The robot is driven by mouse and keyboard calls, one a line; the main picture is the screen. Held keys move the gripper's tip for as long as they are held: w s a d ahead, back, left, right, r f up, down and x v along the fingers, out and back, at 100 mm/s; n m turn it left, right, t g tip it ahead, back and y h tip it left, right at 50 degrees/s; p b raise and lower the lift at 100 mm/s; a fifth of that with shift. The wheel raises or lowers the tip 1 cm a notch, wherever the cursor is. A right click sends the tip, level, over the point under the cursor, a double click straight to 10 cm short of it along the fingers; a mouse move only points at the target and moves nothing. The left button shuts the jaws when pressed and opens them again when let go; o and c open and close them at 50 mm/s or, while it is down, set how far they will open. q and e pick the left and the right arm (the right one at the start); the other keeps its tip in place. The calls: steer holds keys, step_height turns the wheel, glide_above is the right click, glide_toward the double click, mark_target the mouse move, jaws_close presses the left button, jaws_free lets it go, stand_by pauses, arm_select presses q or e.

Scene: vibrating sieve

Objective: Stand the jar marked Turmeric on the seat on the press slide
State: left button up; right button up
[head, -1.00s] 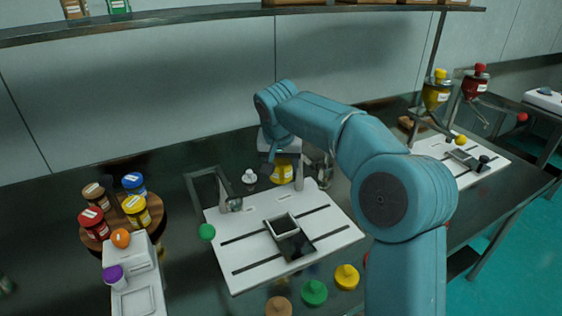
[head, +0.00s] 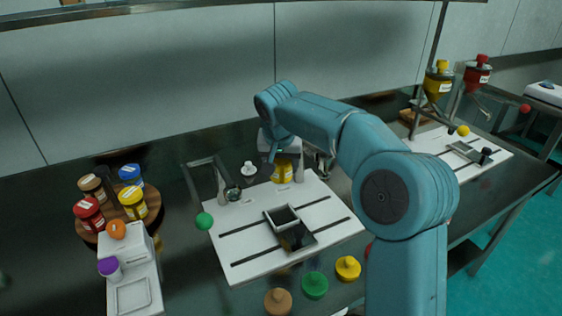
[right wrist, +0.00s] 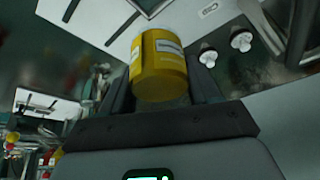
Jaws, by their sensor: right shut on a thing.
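My right gripper (right wrist: 162,92) is shut on a yellow jar (right wrist: 158,64) with a pale label, which I cannot read. In the head view the jar (head: 283,171) is at the back of the white press plate (head: 240,243), beside a metal post. I cannot tell whether it touches the surface below. The right gripper's fingers are mostly hidden there by my own arm. The slide's square, open-topped seat (head: 270,216) is at the middle of the plate, nearer the camera than the jar. A dark square lies in front of it. My left gripper is not in view.
A round wooden stand (head: 152,198) with several jars is at the left. A white device (head: 135,270) stands in front of it.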

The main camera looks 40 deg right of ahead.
steer(key=shift+s+f+b, duration=0.2)
steer(key=shift+f+b, duration=3.95)
steer(key=shift+f, duration=0.85)
steer(key=shift+f, duration=0.2)
steer(key=shift+f+b, duration=0.75)
steer(key=shift+f, duration=0.15)
steer(key=shift+f+b, duration=0.35)
steer(key=shift+f, duration=0.25)
